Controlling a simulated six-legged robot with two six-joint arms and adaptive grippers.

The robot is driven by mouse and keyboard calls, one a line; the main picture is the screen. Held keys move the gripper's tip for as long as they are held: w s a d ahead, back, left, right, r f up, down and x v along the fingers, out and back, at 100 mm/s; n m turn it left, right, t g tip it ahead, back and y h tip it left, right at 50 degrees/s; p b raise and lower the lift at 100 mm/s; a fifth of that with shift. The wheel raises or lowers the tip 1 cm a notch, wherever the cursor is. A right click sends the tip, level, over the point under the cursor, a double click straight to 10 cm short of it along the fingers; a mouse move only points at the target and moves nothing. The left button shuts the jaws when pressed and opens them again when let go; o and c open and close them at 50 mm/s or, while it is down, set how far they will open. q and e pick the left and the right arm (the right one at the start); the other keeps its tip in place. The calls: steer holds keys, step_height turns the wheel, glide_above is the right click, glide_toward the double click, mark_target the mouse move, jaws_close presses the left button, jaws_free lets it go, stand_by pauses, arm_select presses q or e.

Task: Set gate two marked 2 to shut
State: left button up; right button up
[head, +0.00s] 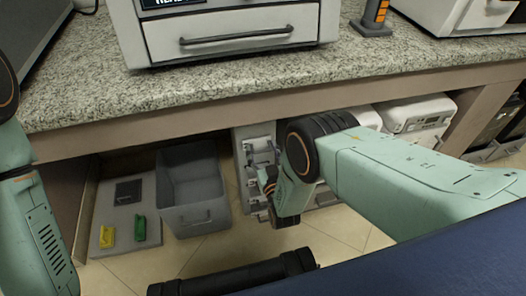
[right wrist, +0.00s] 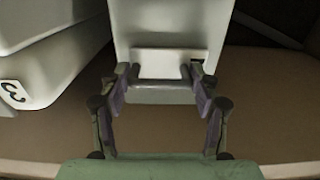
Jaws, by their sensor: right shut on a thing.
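In the head view my right gripper (head: 268,182) is low under the counter, in front of a grey upright rack (head: 243,150) with several small fittings. My arm hides part of the rack. My left gripper is out of view.
A grey open bin (head: 190,190) and a board (head: 125,215) with yellow and green blocks stand left of the rack. White boxes (head: 418,115) stand to the right. The granite counter (head: 200,85) overhangs them all.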

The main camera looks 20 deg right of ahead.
steer(key=shift+w+r, duration=0.15)
steer(key=shift+w, duration=0.1)
steer(key=o, duration=1.6)
steer(key=shift+o, duration=0.2)
steer(key=shift+s, duration=0.1)
steer(key=s, duration=1.2)
